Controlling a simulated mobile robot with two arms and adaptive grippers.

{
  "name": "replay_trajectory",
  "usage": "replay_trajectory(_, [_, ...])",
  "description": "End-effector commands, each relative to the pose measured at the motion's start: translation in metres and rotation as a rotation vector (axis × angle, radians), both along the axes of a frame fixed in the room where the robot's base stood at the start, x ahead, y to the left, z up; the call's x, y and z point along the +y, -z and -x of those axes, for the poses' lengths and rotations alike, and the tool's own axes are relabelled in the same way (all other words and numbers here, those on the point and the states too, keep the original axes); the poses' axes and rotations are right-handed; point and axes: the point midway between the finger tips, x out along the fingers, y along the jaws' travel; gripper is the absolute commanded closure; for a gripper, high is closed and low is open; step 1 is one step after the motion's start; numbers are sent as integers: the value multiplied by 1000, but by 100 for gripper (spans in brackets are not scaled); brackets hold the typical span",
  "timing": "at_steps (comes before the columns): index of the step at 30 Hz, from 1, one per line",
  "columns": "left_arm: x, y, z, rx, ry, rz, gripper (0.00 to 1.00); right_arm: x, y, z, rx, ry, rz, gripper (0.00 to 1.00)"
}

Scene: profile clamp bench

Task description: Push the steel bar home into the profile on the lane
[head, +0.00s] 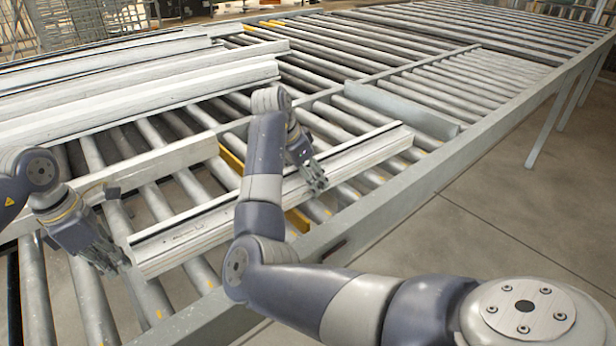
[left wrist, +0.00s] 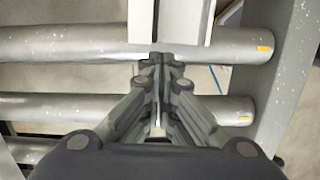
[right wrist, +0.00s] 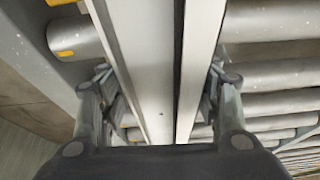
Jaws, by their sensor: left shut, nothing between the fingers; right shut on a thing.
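The profile (head: 350,157) is a long pale aluminium length lying across the rollers, with a dark groove along its top. My right gripper (head: 318,187) is shut on the profile; the right wrist view shows the profile (right wrist: 145,70) between the two fingers (right wrist: 160,105). My left gripper (head: 118,266) is shut and empty at the profile's near left end. In the left wrist view its closed fingertips (left wrist: 160,60) are close to the profile's end (left wrist: 170,25); I cannot tell whether they touch. I cannot make out the steel bar apart from the profile.
Grey rollers (head: 88,300) with open gaps lie under the profile. The lane's side rail (head: 420,200) runs along the right. More long pale profiles (head: 140,95) are stacked at the upper left. The roller bed (head: 480,75) at the back right is clear.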

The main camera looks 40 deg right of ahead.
Motion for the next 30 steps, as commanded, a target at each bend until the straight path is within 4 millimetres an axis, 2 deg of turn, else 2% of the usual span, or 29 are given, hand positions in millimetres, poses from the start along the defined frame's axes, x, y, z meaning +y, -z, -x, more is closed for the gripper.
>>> replay_trajectory(8, [6, -6, -1, -2, 0, 0, 100, 0, 0, 0, -1, 2, -1, 100])
replay_trajectory(30, [15, -80, -1, -1, 0, 0, 100, 0, 0, 0, -1, 2, 0, 100])
